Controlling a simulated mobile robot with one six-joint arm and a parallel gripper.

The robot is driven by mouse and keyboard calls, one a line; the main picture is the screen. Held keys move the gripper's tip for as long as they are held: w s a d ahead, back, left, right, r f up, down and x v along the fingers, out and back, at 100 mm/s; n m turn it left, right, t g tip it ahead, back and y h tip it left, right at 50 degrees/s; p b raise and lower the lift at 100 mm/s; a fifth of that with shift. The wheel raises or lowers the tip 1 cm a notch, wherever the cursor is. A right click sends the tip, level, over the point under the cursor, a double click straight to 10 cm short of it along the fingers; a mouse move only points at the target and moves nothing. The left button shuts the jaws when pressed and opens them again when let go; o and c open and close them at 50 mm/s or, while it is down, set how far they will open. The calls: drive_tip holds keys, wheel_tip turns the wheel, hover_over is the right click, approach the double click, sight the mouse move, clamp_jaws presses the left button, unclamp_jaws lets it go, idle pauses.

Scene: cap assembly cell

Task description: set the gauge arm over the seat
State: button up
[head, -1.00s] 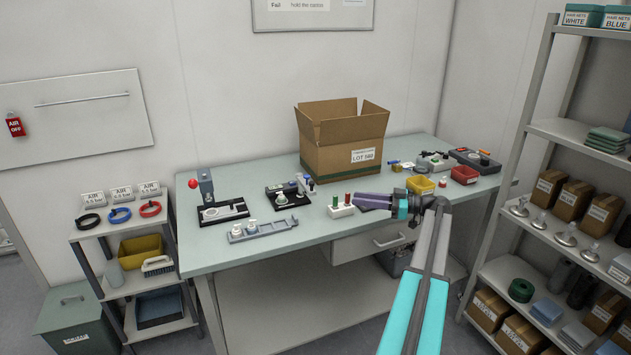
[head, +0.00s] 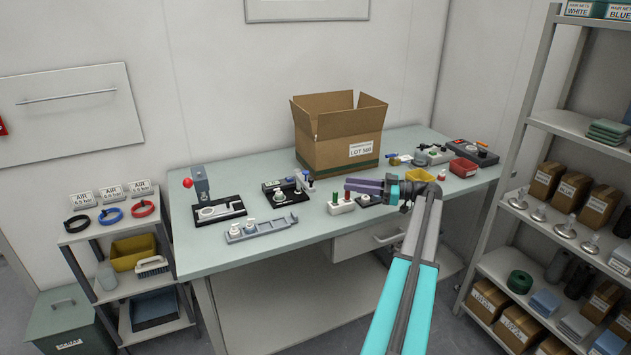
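A small fixture on a black base (head: 268,205) stands left of the carton, with a white round piece (head: 279,196) and an upright post with an arm (head: 302,182) beside it. I cannot tell for sure which part is the gauge arm; the seat is too small to make out. Another black-based station (head: 218,212) with a red ball knob (head: 187,183) stands further left. My gripper (head: 348,186), with purple fingers, hangs above the bench pointing left, right of the fixture and apart from it. It holds nothing that I can see; its opening is not clear from this side.
An open cardboard carton (head: 340,158) stands behind the fixture. A grey rail tray (head: 262,230) with white caps lies in front. A white block with red and green pegs (head: 341,207) stands below my gripper. Yellow (head: 420,176) and red (head: 463,167) bins sit at right.

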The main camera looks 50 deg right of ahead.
drive_tip(key=p+x, duration=0.4)
drive_tip(key=x, duration=0.9)
drive_tip(key=shift+w, duration=0.1)
